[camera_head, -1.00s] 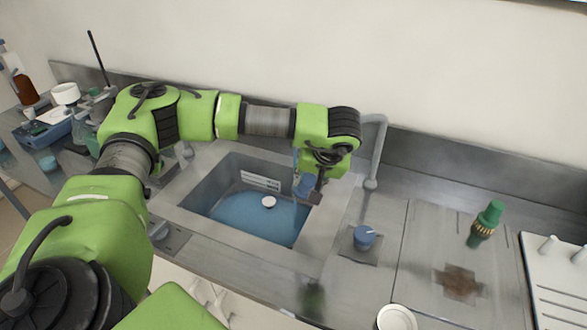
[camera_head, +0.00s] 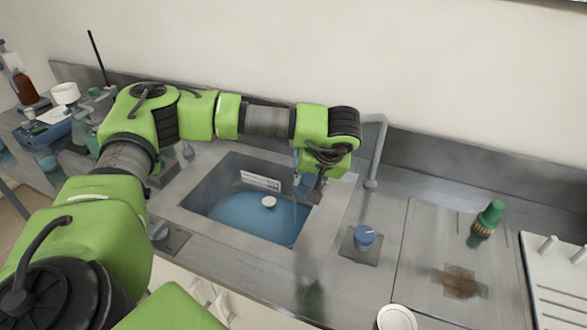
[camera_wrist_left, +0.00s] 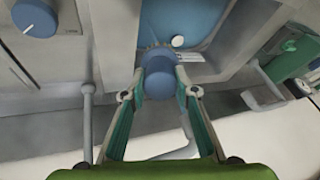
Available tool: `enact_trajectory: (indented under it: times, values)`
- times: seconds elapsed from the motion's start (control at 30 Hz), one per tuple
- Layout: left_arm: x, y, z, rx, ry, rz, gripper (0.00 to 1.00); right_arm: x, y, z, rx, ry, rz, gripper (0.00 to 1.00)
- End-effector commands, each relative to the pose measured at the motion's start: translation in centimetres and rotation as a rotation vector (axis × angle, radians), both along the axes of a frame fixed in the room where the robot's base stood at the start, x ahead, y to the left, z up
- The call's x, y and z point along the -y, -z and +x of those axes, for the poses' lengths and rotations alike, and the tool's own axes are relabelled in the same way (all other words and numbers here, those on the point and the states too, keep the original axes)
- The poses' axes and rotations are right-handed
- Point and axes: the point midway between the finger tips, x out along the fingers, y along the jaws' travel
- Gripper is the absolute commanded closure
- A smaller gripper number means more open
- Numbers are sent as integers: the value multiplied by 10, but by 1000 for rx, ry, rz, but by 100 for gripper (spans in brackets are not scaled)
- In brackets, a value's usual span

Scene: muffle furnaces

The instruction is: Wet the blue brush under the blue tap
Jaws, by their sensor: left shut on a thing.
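My left gripper (camera_head: 312,186) is shut on the blue brush (camera_head: 303,187) over the right part of the sink (camera_head: 180,196). In the left wrist view the fingers (camera_wrist_left: 160,84) close on both sides of the brush's round blue end (camera_wrist_left: 160,76). The bristles are mostly hidden there. A grey tap pipe (camera_head: 378,150) bends down just right of the gripper. A blue knob (camera_head: 364,236) sits on the counter right of the sink and shows in the left wrist view (camera_wrist_left: 38,20). A faint bluish streak runs below the brush; I cannot tell if it is water. My right gripper is out of view.
A white rack with pegs (camera_head: 555,270) is at the far right. A white cup (camera_head: 396,318) is at the front edge. Glassware and bottles crowd the far left.

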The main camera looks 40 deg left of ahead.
Motion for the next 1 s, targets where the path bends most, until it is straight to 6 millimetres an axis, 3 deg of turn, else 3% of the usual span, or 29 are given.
enact_trajectory:
  times: [0.23, 0.8, 1.0]
  values:
    - [4, -5, -2, 0, 2, 0, 89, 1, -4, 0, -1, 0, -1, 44]
    - [40, -39, -25, 1, 2, 0, 89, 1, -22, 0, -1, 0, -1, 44]
    - [43, -41, -26, 2, 0, -1, 89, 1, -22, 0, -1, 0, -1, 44]
